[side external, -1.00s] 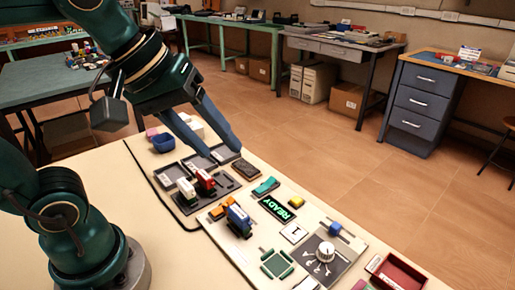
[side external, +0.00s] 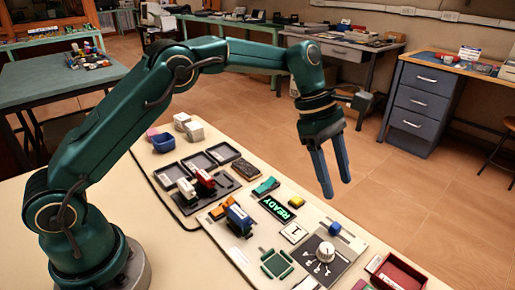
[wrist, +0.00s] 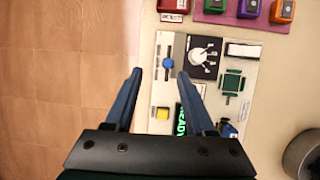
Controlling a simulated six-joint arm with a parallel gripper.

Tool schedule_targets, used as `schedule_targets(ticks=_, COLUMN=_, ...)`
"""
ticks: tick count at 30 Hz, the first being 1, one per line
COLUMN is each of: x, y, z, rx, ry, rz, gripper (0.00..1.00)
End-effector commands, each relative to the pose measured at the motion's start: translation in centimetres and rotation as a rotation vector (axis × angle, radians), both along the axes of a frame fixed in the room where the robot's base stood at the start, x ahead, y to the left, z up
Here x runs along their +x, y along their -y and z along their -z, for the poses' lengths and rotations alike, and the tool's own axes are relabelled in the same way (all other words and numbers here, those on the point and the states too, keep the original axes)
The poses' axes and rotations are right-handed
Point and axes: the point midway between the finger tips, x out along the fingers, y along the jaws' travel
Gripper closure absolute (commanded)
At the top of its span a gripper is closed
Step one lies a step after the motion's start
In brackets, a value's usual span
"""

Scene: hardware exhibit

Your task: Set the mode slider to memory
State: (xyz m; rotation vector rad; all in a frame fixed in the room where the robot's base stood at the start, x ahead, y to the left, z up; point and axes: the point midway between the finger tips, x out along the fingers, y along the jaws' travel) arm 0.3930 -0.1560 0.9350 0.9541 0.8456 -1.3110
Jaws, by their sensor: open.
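The panel (side external: 262,240) lies on the table. A blue slider knob (side external: 334,228) is near its far right edge in the side view. In the wrist view the blue knob (wrist: 168,64) sits on a dark straight track, near one end of its visible length; the mode labels are too small to read. My gripper (side external: 337,188) is open and empty, pointing down above the slider and apart from it. In the wrist view, the knob shows between the fingertips of my gripper (wrist: 160,73), nearer the right finger.
A white rotary dial (side external: 325,252) is beside the slider. A green READY display (side external: 277,208), a yellow button (side external: 296,202) and a blue-and-orange block (side external: 238,218) are also on the panel. A red tray (side external: 400,274) stands at the right. Space above the panel is clear.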

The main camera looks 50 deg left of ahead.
Motion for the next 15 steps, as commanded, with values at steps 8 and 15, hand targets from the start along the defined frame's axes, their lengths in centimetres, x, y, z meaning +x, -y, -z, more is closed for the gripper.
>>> schedule_targets(ticks=8, x=-0.7, y=0.6, z=4.7, rx=0.009, ry=-0.093, rz=0.013, gripper=0.45)
schedule_targets(ticks=15, x=-0.8, y=1.7, z=7.3, rx=0.008, ry=-0.093, rz=0.015, gripper=0.45)
